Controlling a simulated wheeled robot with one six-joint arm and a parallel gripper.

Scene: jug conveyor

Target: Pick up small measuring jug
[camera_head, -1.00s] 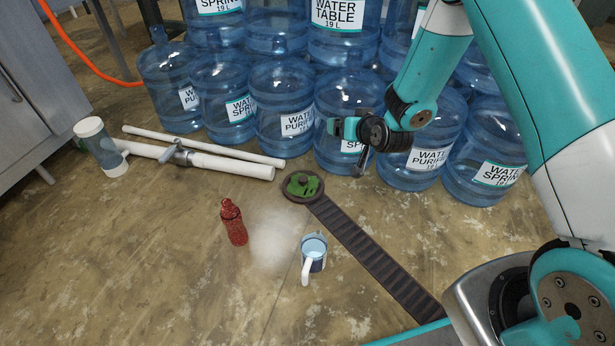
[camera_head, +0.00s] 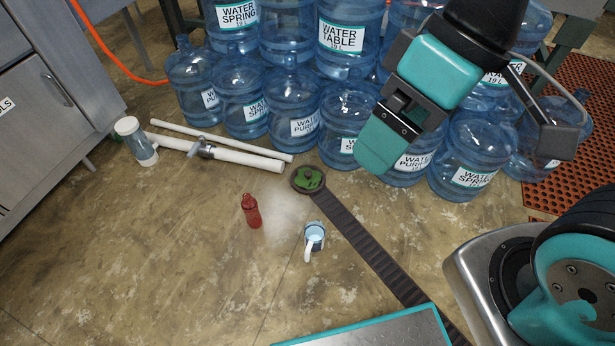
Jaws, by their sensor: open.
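The small measuring jug (camera_head: 315,235), pale blue with a white handle, stands upright on the floor near the middle of the head view. Its handle points down and slightly left in the picture. My gripper (camera_head: 466,143) is large and close to the camera at the upper right, in front of the big water bottles.
A red bottle (camera_head: 251,211) stands left of the jug. A dark conveyor strip (camera_head: 360,232) with a green-topped round end (camera_head: 308,180) runs just right of it. The floor at left is clear.

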